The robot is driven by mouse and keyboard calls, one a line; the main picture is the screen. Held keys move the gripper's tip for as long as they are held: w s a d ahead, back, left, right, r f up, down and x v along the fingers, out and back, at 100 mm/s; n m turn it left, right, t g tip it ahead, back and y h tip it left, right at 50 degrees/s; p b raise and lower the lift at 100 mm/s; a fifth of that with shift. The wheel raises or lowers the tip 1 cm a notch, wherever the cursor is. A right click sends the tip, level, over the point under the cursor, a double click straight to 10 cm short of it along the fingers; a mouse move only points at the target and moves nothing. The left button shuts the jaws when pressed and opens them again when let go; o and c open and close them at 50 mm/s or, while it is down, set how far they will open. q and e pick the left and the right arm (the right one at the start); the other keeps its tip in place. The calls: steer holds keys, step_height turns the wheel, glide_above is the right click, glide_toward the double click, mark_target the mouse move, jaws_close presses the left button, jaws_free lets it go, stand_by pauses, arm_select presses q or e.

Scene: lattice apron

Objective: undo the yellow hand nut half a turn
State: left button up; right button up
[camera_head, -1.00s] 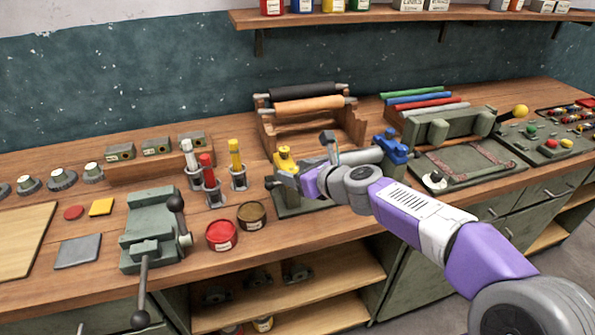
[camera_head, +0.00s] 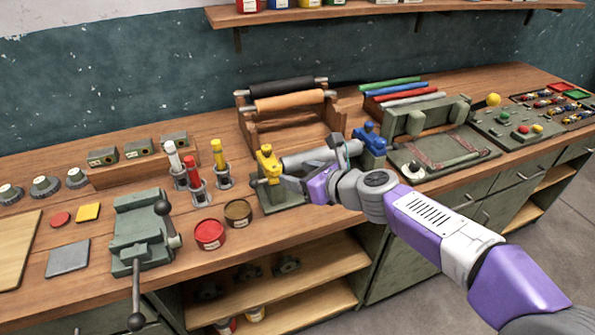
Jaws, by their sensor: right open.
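The yellow hand nut (camera_head: 268,165) stands at the left end of a green fixture (camera_head: 284,203) on the workbench. A grey roller (camera_head: 308,160) runs from it to a blue hand nut (camera_head: 370,140) at the right end. My right gripper (camera_head: 284,183), on a purple and grey arm, is open just right of and in front of the yellow nut. Its fingers point left and look empty. I cannot tell whether a fingertip touches the nut. The arm and gripper hide part of the fixture's front. My left gripper is out of view.
Left of the fixture stand capped tubes in holders (camera_head: 194,182), a red tin (camera_head: 209,234), a brown tin (camera_head: 238,212) and a green vise (camera_head: 142,232). A wooden rack with rollers (camera_head: 289,103) stands behind. A green tray (camera_head: 440,165) lies to the right.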

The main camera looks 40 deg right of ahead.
mark_target(275, 167)
steer(key=w+f+m+h+p, duration=0.1)
steer(key=w+h, duration=0.1)
steer(key=w+a+f+m+h+p, duration=0.1)
steer(key=w+m+h, duration=0.1)
steer(key=w, duration=0.1)
steer(key=w+f+m+h+p, duration=0.1)
steer(key=w+m+h+p, duration=0.1)
steer(key=shift+w+a, duration=0.3)
steer(key=shift+a, duration=0.1)
stand_by(0.6)
steer(key=shift+r, duration=0.1)
steer(key=shift+c, duration=0.2)
